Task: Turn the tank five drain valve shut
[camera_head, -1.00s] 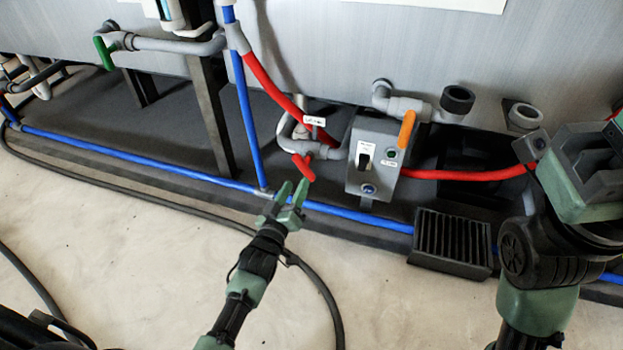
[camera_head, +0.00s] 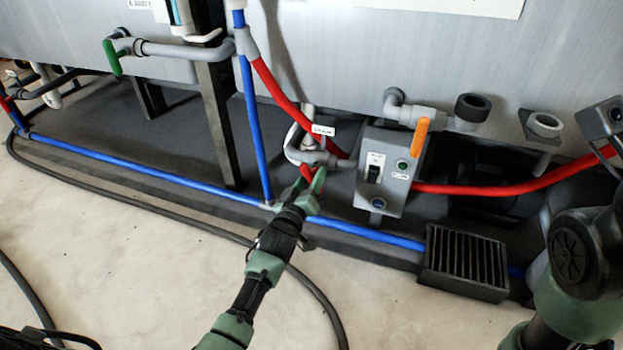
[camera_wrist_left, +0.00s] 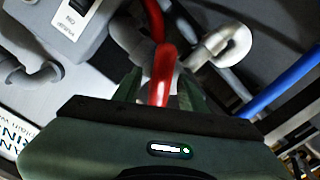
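A valve with a red lever handle (camera_head: 306,171) sits on grey pipework low under the tank wall, left of the switch box. A small white tag (camera_head: 322,130) hangs by it; its text is too small to read. My left gripper (camera_head: 318,184) is at this handle. In the left wrist view the red handle (camera_wrist_left: 161,80) lies between the two green fingers, with small gaps at its sides, so the left gripper is open around it. My right arm shows at the right edge of the head view; its fingers are out of frame.
A grey switch box (camera_head: 382,172) stands right of the red handle, with an orange-handled valve (camera_head: 420,138) beside it. A blue pipe (camera_head: 150,165) runs along the floor edge. A black slotted box (camera_head: 466,263) sits at front right. A green-handled valve (camera_head: 112,57) is at upper left.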

